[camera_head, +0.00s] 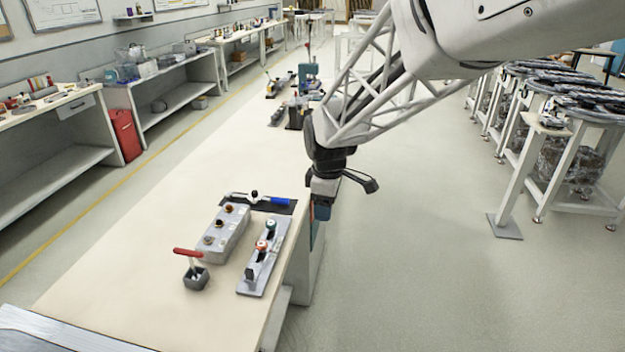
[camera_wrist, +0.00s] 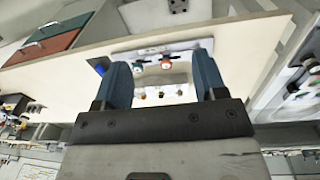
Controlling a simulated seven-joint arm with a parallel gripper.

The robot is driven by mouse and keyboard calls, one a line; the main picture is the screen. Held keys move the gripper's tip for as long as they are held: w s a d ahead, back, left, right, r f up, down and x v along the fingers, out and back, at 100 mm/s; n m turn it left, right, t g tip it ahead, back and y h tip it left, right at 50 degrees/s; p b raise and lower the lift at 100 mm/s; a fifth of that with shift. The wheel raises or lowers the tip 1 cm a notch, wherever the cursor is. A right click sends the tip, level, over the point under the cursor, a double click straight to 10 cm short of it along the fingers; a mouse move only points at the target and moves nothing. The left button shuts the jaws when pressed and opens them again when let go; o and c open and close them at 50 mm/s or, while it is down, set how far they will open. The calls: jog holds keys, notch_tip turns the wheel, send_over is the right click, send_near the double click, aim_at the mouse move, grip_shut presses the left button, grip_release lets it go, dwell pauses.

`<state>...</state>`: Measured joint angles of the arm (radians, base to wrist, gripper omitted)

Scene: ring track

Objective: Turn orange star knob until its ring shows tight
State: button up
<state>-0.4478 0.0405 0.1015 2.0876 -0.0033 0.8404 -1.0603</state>
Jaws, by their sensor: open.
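The orange star knob (camera_head: 262,246) stands on a narrow light-grey plate (camera_head: 252,284) near the right edge of the bench. A teal-topped knob (camera_head: 270,226) stands farther along the same plate. In the wrist view the orange knob (camera_wrist: 166,62) shows between my fingers, with the teal knob (camera_wrist: 138,66) to its left. The orange knob's ring is too small to read. My gripper (camera_head: 322,212) hangs beyond and right of the plate, by the bench edge, apart from both knobs. In the wrist view my gripper (camera_wrist: 162,64) has its blue fingers spread with nothing held.
A grey block (camera_head: 222,246) with several brownish knobs stands left of the plate. A blue-handled tool (camera_head: 280,201) lies behind it on a dark mat. The bench's left side is clear.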

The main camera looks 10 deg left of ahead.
jog(key=w+a+f+n, duration=0.35)
jog(key=a+f, duration=0.35)
jog(key=a, duration=0.4)
jog(key=n, duration=0.4)
send_over(261, 243)
jog(key=shift+g, duration=0.4)
notch_tip(261, 243, down, 5)
jog(key=shift+f, duration=0.2)
jog(key=shift+f, duration=0.1)
jog(key=shift+f, duration=3.8)
jog(key=c, duration=0.9)
